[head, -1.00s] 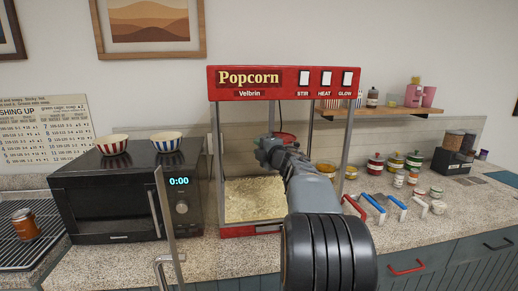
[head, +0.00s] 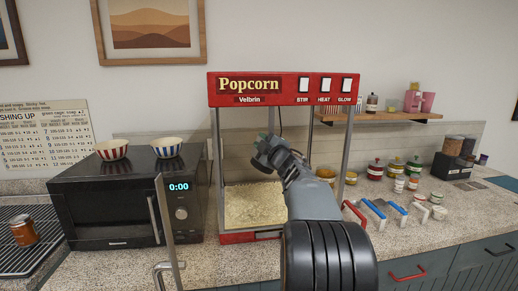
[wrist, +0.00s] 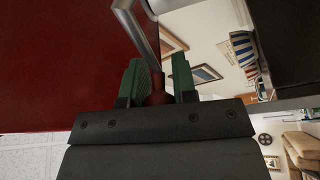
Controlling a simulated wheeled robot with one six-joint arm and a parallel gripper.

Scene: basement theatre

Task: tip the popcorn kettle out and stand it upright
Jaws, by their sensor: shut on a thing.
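The red popcorn machine (head: 285,90) stands on the counter with a heap of popcorn (head: 252,205) on its floor. My gripper (head: 266,148) is inside its open front, at mid height above the popcorn. In the wrist view, the green fingers of my gripper (wrist: 157,84) are shut on a dark red grip (wrist: 156,88), joined to a bent silver rod (wrist: 137,27), seemingly the kettle's handle. The kettle's body is not clear in the head view, so I cannot tell its tilt. A large dark red surface fills the left of the wrist view; I cannot tell what it belongs to.
A black microwave (head: 110,205) with two striped bowls stands left of the machine. Scoops with red and blue handles (head: 375,213) and several jars (head: 394,167) lie to the right. Thin metal posts frame the machine's opening close to my arm.

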